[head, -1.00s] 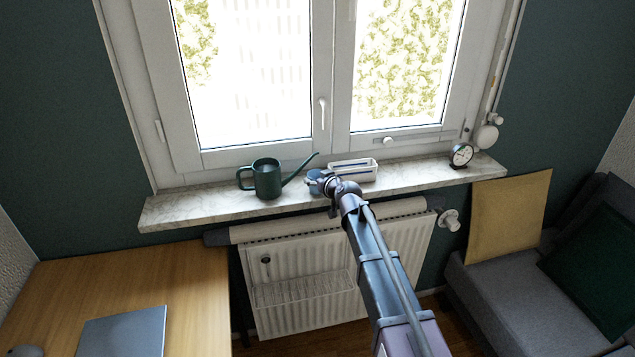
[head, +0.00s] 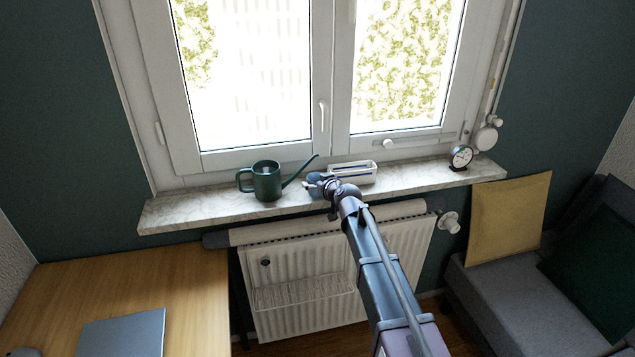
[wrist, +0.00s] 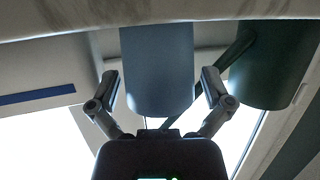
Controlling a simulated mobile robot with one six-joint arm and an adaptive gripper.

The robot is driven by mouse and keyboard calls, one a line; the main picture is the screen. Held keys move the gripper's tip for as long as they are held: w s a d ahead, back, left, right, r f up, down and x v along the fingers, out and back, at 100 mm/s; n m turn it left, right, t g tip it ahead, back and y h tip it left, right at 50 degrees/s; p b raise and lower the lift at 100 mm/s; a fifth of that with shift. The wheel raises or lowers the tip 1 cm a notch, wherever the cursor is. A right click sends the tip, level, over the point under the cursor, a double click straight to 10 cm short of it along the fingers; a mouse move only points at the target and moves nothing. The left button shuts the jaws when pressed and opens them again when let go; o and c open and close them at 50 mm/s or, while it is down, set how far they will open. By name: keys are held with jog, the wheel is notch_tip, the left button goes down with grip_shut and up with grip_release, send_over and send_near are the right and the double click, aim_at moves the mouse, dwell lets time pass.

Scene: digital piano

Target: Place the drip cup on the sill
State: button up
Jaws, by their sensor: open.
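The drip cup is a plain blue-grey cup (wrist: 157,70) between my two fingers in the wrist view, which looks upside down. My gripper (wrist: 160,88) is open, with a finger on each side of the cup and gaps showing. In the head view my gripper (head: 319,184) is over the front part of the marble sill (head: 200,208) and largely hides the cup. The cup appears upright at the sill, but its base contact is hidden behind the sill's front edge in the wrist view.
A dark green watering can (head: 267,182) stands just left of the cup, its spout reaching towards my gripper. A white box (head: 352,173) stands behind right. A small clock (head: 461,157) is at the right end. Below are a radiator (head: 300,285) and a desk (head: 190,285).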

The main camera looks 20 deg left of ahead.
jog(key=shift+r, duration=0.15)
jog(key=shift+s+d+r, duration=0.1)
jog(key=shift+s+d, duration=0.05)
jog(key=p+v, duration=0.3)
jog(key=v, duration=0.8)
jog(key=shift+s+d+p, duration=0.15)
jog(key=shift+d+p, duration=0.05)
jog(key=shift+p, duration=0.15)
jog(key=s+d+f+m+g+h, duration=0.3)
jog(key=s+d, duration=0.3)
jog(key=d, duration=0.7)
jog(key=s+d+f+m+g+h, duration=0.3)
jog(key=s+d+f+h, duration=0.1)
jog(key=d, duration=0.9)
jog(key=s+d+f+m+g+h, duration=0.3)
jog(key=s+d+f, duration=0.3)
jog(key=d, duration=0.8)
jog(key=s, duration=0.2)
jog(key=shift+s+m+g+h, duration=0.25)
jog(key=shift+m+g+h, duration=0.05)
jog(key=shift+g+h, duration=0.1)
